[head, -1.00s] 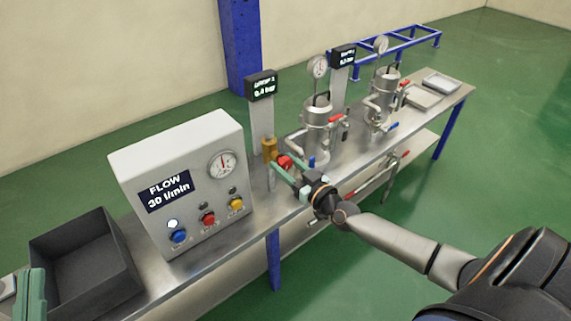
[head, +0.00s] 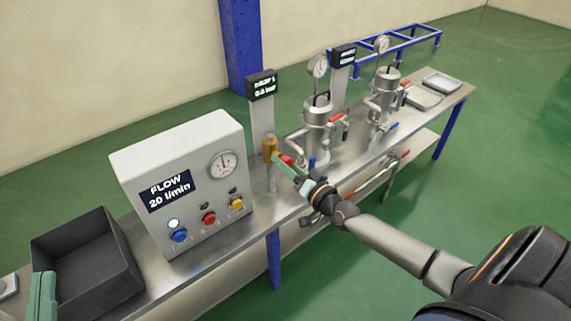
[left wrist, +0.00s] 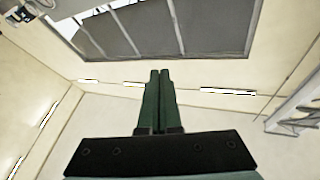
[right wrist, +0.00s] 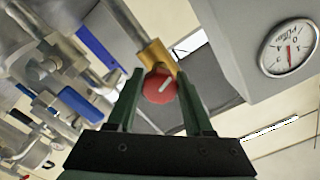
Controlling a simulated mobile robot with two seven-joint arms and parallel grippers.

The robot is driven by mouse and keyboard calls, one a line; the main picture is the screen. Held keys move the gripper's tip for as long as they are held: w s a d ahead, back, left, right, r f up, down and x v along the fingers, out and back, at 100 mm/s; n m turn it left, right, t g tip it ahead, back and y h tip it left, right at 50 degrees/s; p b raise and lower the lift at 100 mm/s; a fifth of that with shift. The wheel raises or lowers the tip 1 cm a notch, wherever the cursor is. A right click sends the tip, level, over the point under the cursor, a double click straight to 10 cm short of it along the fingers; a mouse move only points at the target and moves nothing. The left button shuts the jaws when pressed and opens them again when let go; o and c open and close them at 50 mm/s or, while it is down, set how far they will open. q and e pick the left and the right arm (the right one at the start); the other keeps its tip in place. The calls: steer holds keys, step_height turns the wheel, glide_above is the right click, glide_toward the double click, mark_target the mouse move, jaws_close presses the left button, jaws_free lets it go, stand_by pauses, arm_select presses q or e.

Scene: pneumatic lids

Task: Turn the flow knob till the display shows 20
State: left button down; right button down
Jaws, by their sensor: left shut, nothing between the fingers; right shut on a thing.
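The flow display (head: 169,191) on the grey control box reads "FLOW 20 l/min". The flow knob (right wrist: 160,86) is red with a white mark and sits on a brass valve body (head: 270,150). In the head view the red knob (head: 287,160) is partly hidden by my right gripper (head: 284,166). In the right wrist view the fingers of the right gripper (right wrist: 160,88) are on both sides of the knob, shut on it. My left gripper (head: 42,292) is at the lower left edge of the head view. Its fingers are together and empty in the left wrist view (left wrist: 159,75).
The control box (head: 190,140) has a gauge and blue, red and yellow buttons. A dark open bin (head: 125,255) stands to its left. Metal vessels (head: 318,125) with gauges and valves stand further right on the steel bench (head: 225,245). Trays (head: 441,83) lie at the far end.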

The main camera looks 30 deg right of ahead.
arm_select(q)
steer(key=shift+s+r+h, duration=0.15)
steer(key=shift+r+h, duration=0.15)
steer(key=shift+r, duration=0.05)
arm_select(e)
steer(key=shift+m, duration=0.8)
arm_select(q)
steer(key=shift+r, duration=0.2)
arm_select(e)
steer(key=shift+c, duration=1.5)
jaws_free()
arm_select(q)
steer(key=shift+f, duration=0.1)
arm_select(e)
steer(key=shift+s, duration=0.25)
arm_select(q)
step_height(320, 180, down, 13)
steer(key=w+n+g+y+p, duration=0.1)
steer(key=n+g+y+p, duration=0.1)
steer(key=n+g+y, duration=0.1)
steer(key=shift+w+a+f+g+y, duration=0.2)
steer(key=shift+a+g+y, duration=0.25)
steer(key=shift+g, duration=0.55)
arm_select(e)
steer(key=s, duration=1.2)
steer(key=shift+d, duration=0.45)
